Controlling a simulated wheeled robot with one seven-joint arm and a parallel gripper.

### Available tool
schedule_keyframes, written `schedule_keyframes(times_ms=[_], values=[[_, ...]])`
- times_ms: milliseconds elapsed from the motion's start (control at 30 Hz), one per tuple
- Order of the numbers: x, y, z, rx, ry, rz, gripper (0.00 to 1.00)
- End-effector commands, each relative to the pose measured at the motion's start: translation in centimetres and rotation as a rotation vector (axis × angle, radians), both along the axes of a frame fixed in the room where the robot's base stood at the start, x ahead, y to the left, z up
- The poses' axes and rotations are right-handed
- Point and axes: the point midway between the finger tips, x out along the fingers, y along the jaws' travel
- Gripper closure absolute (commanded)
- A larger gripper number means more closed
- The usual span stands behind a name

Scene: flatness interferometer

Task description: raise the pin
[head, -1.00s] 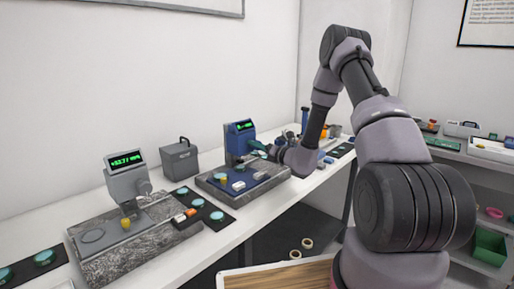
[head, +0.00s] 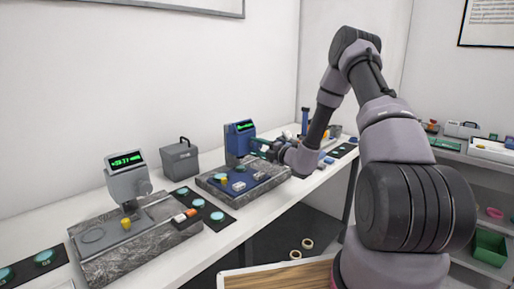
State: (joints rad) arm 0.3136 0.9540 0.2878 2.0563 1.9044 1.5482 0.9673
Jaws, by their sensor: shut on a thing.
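The blue gauge (head: 236,138) with a lit green display (head: 244,126) stands on a stone plate (head: 212,182) in the middle of the bench. My gripper (head: 261,148) is at the right side of this gauge, just below its display. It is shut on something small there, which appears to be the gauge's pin. The pin itself is hidden or too small to make out. A second, grey gauge (head: 127,184) with a green display stands on its own stone plate (head: 155,238) at the left, apart from my gripper.
Teal discs (head: 217,215) and small blocks lie on dark mats between and beside the plates. A grey case (head: 180,160) stands behind, against the wall. Tools and parts crowd the bench beyond my wrist. A wooden top (head: 275,276) is at the front.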

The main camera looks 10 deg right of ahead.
Motion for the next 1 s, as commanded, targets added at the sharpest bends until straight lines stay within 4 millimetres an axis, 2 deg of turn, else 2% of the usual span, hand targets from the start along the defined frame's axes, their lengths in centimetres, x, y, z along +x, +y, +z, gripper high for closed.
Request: schedule_keyframes(times_ms=[300,767,800,833,867,1000], values=[[0.00,-0.17,-0.08,0.073,0.056,-0.003,1.00],[-0.01,-0.16,-0.10,0.083,0.064,-0.003,1.00],[-0.02,-0.16,-0.10,0.083,0.064,-0.003,0.36],[-0.01,-0.16,-0.10,0.083,0.064,-0.003,0.25],[-0.02,-0.15,-0.09,0.083,0.063,-0.002,0.20],[0.00,-0.10,-0.05,0.083,0.063,-0.002,0.20]])
